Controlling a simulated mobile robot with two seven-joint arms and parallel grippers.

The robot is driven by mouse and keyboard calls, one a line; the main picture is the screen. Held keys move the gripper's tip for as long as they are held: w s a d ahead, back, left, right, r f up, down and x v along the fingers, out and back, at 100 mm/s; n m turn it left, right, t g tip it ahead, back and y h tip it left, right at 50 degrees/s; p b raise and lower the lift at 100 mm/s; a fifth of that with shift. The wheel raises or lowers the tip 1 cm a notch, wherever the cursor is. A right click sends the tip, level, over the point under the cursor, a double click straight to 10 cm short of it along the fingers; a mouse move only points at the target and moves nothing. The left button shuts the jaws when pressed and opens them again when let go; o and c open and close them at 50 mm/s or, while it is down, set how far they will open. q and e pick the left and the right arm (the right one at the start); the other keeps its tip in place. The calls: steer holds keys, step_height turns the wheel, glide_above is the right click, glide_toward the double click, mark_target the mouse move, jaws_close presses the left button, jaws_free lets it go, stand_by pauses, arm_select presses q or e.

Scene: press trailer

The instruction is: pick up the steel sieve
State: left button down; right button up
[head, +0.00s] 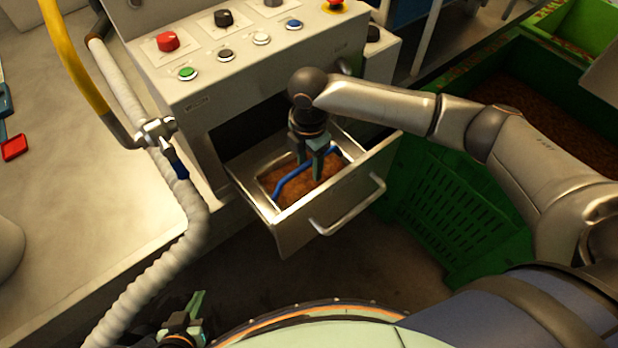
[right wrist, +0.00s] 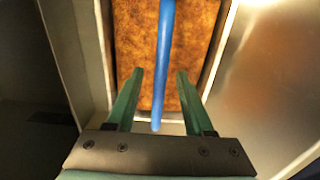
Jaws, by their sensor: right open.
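The steel sieve (head: 263,179) appears to be the rectangular steel-rimmed insert in the open drawer, with brown material inside and a blue bar handle (head: 290,181) across it. My right gripper (head: 310,172) points down over it. In the right wrist view my right gripper (right wrist: 160,75) is open, and the blue handle (right wrist: 165,45) runs between its two green fingers, with gaps on both sides. I cannot tell how far the fingertips are above the brown material. My left gripper (head: 185,328) is low at the bottom left, away from the drawer, its jaws unclear.
The drawer front (head: 300,235) with its bar handle (head: 348,207) sticks out below the control panel (head: 240,50). A ribbed white hose (head: 185,220) hangs left of it. A green crate (head: 450,215) stands to the right. Open floor lies in front of the drawer.

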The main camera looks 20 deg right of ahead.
steer(key=shift+c, duration=0.2)
jaws_close()
steer(key=shift+r, duration=0.1)
stand_by(1.0)
